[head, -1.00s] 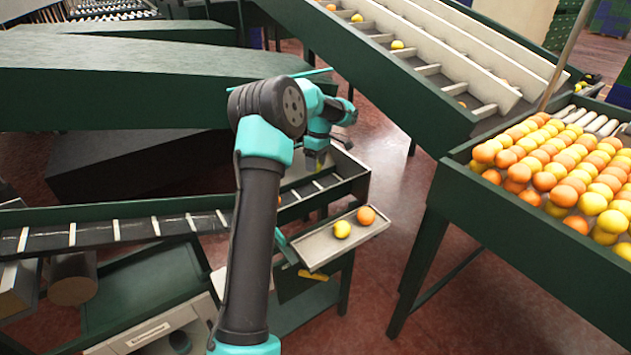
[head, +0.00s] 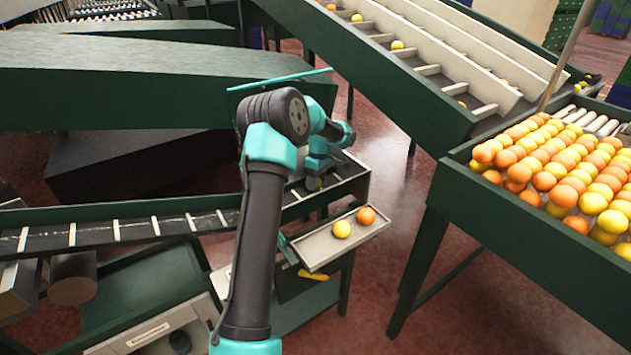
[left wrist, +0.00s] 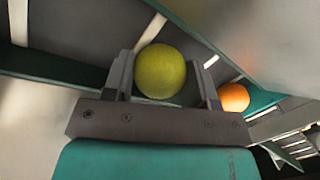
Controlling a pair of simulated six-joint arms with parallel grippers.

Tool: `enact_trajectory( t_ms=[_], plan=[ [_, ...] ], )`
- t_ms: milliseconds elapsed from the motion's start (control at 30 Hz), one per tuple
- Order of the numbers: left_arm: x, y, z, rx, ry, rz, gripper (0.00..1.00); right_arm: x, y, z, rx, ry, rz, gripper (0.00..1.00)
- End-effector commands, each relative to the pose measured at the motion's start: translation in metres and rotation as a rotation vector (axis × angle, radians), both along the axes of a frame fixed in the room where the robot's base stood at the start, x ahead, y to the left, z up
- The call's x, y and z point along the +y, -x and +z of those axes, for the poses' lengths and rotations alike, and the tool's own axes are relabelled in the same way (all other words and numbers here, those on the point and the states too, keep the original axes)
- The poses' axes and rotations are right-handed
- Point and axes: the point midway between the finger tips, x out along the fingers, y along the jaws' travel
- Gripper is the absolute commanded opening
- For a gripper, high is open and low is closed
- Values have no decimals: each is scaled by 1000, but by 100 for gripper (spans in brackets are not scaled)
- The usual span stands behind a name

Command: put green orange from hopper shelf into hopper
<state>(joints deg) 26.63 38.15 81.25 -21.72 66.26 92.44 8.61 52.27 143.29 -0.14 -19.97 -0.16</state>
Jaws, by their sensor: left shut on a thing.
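My left gripper (head: 318,183) is over the right end of the green hopper (head: 357,186), low between its walls. In the left wrist view the gripper (left wrist: 163,85) is shut on a green orange (left wrist: 160,71), with one finger on each side of it. In the head view the fruit is mostly hidden by the gripper. The hopper shelf (head: 322,255), a pale tray, is just in front of the hopper. It holds a yellow fruit (head: 341,229) and an orange one (head: 366,215). My right gripper is not in view.
A slatted conveyor (head: 150,228) runs left from the hopper. A large green bin (head: 500,215) full of oranges stands at the right. A sloping elevator conveyor (head: 400,95) rises behind. Red floor lies open between the hopper and bin.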

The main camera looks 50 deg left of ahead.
Motion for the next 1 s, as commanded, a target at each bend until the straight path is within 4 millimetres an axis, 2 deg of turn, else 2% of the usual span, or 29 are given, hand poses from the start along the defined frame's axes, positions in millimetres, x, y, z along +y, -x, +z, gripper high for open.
enact_trajectory(
  t_ms=[367,400,633,1000],
  plan=[
    [0,0,-3,0,0,0,28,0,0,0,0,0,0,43],
    [0,0,-2,0,0,0,55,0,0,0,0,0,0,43],
    [0,0,-2,0,0,0,77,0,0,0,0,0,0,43],
    [0,0,2,-2,-1,0,78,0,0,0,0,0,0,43]
  ],
)
